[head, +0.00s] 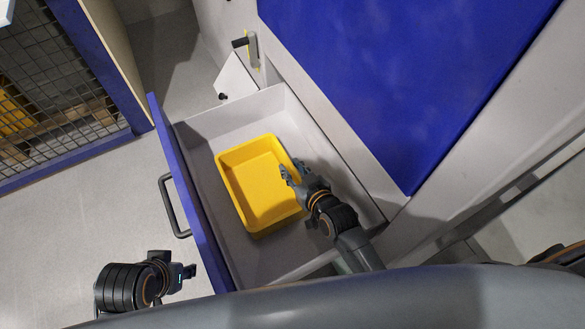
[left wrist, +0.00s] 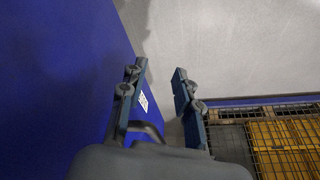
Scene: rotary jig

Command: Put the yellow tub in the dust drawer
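The yellow tub (head: 258,186) is inside the open dust drawer (head: 220,125), upright as far as I can see, with its open top facing up. The drawer has grey walls and a blue front panel (head: 181,185) with a dark handle (head: 173,207). My right gripper (head: 291,169) is at the tub's right rim, with its fingertips over that rim. Whether they pinch the rim is unclear. My left gripper (head: 189,271) is outside the drawer, below the handle. The left wrist view shows its fingers (left wrist: 160,88) apart and empty, beside the blue panel (left wrist: 65,80).
A blue and grey machine body (head: 400,80) rises right of the drawer. A small crank handle (head: 252,48) stands behind it. A wire mesh cage (head: 60,75) with a blue frame is at the upper left. The floor (head: 80,225) left of the drawer is clear.

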